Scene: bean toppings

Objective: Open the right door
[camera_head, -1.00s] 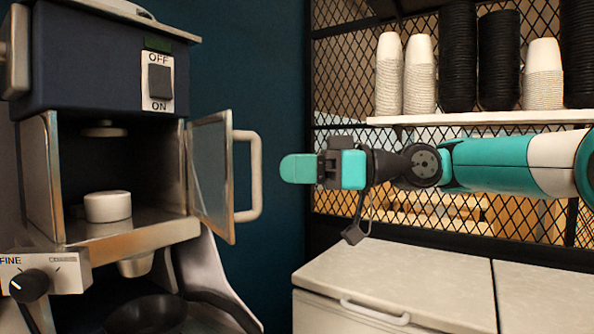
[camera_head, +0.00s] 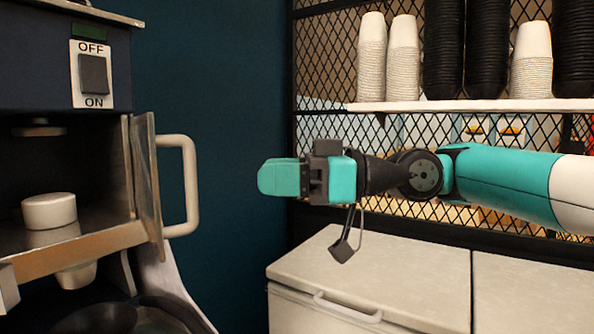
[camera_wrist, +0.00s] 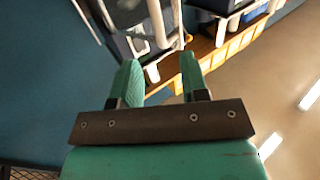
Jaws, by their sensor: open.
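The right door (camera_head: 146,185) of the machine's compartment stands ajar at the left in the head view, seen nearly edge-on. Its pale looped handle (camera_head: 190,185) faces right, towards my gripper. My gripper (camera_head: 278,177) is open and empty, to the right of the handle and clear of it. In the wrist view, a pale bar (camera_wrist: 157,22), which looks like the handle, shows beyond my open fingers (camera_wrist: 158,65). The head view shows only the side of the gripper, so the gap between the fingers is hidden there.
The compartment holds a white round piece (camera_head: 50,211). A switch panel (camera_head: 92,75) is above. A white-topped cabinet (camera_head: 370,270) stands below my arm. A shelf (camera_head: 430,105) with stacked cups is behind it. Free space lies between handle and gripper.

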